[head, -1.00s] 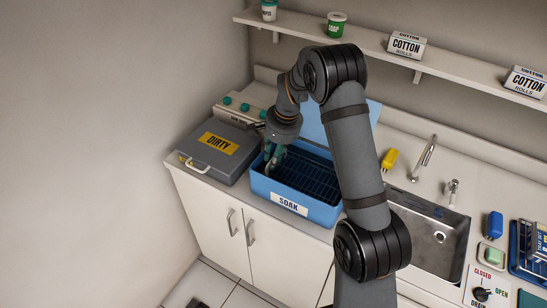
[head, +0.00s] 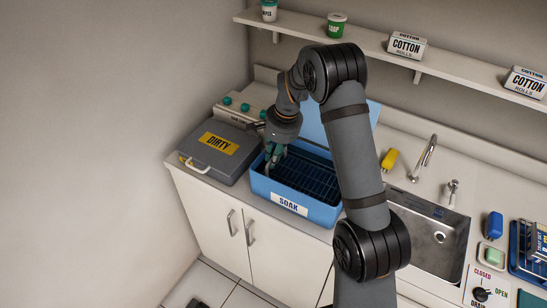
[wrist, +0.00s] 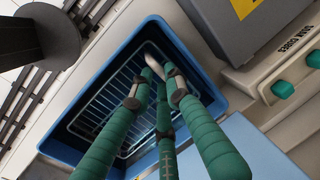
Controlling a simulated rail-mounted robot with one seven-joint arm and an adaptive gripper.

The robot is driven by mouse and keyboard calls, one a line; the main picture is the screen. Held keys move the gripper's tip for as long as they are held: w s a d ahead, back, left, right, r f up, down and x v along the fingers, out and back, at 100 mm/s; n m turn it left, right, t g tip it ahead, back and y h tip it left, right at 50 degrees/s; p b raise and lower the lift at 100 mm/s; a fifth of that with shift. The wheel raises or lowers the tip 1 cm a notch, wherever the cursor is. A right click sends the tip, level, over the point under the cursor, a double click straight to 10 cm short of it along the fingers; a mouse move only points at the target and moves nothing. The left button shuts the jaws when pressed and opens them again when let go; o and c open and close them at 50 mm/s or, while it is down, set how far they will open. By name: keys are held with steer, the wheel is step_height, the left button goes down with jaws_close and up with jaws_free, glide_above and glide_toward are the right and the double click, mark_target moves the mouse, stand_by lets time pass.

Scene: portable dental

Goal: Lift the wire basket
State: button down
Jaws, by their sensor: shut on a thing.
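The wire basket (head: 312,178) is a dark grid of wires inside the blue soak tub (head: 288,203). In the wrist view the basket (wrist: 112,104) shows as pale wires within the tub's blue walls. My gripper (head: 269,166) reaches down into the tub's left end from above. The exact contact is small and partly hidden by the fingers. The basket is still within the tub's walls.
A grey box marked DIRTY (head: 217,146) stands close left of the tub. The tub's light-blue lid (head: 312,124) stands up behind it. A sink (head: 430,225) and yellow bottle (head: 389,159) are to the right. A shelf (head: 370,45) runs above.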

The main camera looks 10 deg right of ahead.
step_height(320, 180, up, 7)
steer(key=p, duration=0.2)
steer(key=shift+w, duration=0.25)
steer(key=c, duration=2)
jaws_free()
steer(key=shift+c, duration=0.2)
steer(key=shift+o, duration=1.2)
steer(key=shift+s, duration=0.25)
steer(key=shift+o, duration=0.7)
steer(key=shift+w+f, duration=0.1)
step_height(320, 180, up, 12)
steer(key=s+d, duration=0.1)
steer(key=shift+s+d, duration=0.35)
